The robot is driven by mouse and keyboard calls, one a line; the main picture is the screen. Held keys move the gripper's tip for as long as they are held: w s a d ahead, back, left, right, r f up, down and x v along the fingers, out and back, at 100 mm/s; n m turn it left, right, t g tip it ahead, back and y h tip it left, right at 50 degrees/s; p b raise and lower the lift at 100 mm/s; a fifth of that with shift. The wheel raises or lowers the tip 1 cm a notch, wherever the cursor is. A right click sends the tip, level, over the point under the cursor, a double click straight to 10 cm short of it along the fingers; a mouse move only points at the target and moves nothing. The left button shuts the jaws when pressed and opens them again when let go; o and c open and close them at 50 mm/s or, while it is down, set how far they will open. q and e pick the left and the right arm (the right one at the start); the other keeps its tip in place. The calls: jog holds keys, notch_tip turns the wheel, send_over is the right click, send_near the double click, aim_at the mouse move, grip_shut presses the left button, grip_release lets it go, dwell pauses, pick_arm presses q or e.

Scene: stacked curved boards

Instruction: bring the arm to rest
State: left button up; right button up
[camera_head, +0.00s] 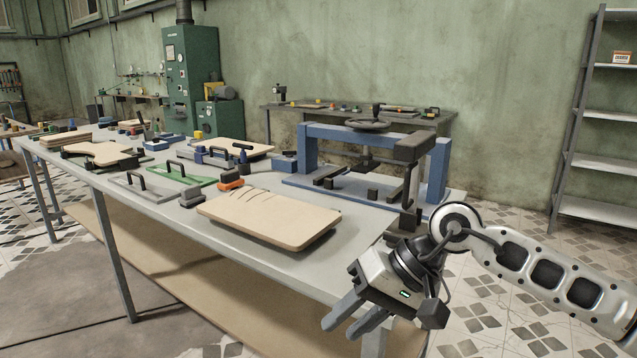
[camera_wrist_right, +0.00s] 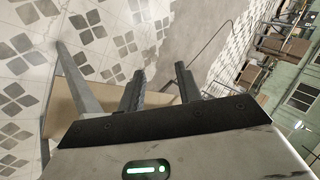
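My right gripper (camera_head: 345,322) hangs beside the front right edge of the table, off the tabletop, with its fingers pointing down and to the left. Its two fingers stand apart with nothing between them, as the right wrist view (camera_wrist_right: 160,83) also shows. My left gripper is in neither view. A pale wooden board (camera_head: 270,217) with rounded corners and a few dark curved slits lies near the table's front edge, up and to the left of the right gripper and apart from it.
A blue press frame (camera_head: 372,136) with a handwheel stands on the table (camera_head: 330,272) behind the board. Green (camera_head: 180,173) and grey (camera_head: 144,188) handled plates, a curved board (camera_head: 98,151) and small tools lie farther left. A shelf rack (camera_head: 590,115) stands at the right wall.

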jog(key=s+a+r+m+y, duration=0.2)
jog(key=s+a+m+y, duration=0.3)
jog(key=m, duration=0.3)
jog(key=s+a+r+m+y, duration=0.2)
jog(key=a+r+m+y, duration=0.1)
jog(key=a+m+y, duration=0.3)
jog(key=w+d+f+n+t+h+p, duration=0.1)
jog(key=d+f+n+t+h, duration=0.65)
jog(key=n, duration=0.65)
jog(key=w+d+f+n+t+h+p, duration=0.15)
jog(key=d+f+n+t+h, duration=0.35)
jog(key=n+t, duration=0.7)
jog(key=s+d+f+m+g+h, duration=0.1)
jog(key=s+d+f+m+g, duration=0.3)
jog(key=s+f+m, duration=0.1)
jog(key=s+d+f+m+g+h, duration=0.2)
jog(key=s+d+f+m+g, duration=0.1)
jog(key=s+f+m, duration=0.3)
notch_tip(320, 180, down, 2)
jog(key=shift+s+d+f+m+g, duration=0.15)
jog(key=shift+s+d+m+g, duration=0.2)
jog(key=shift+m+g, duration=0.55)
jog(key=shift+w, duration=0.1)
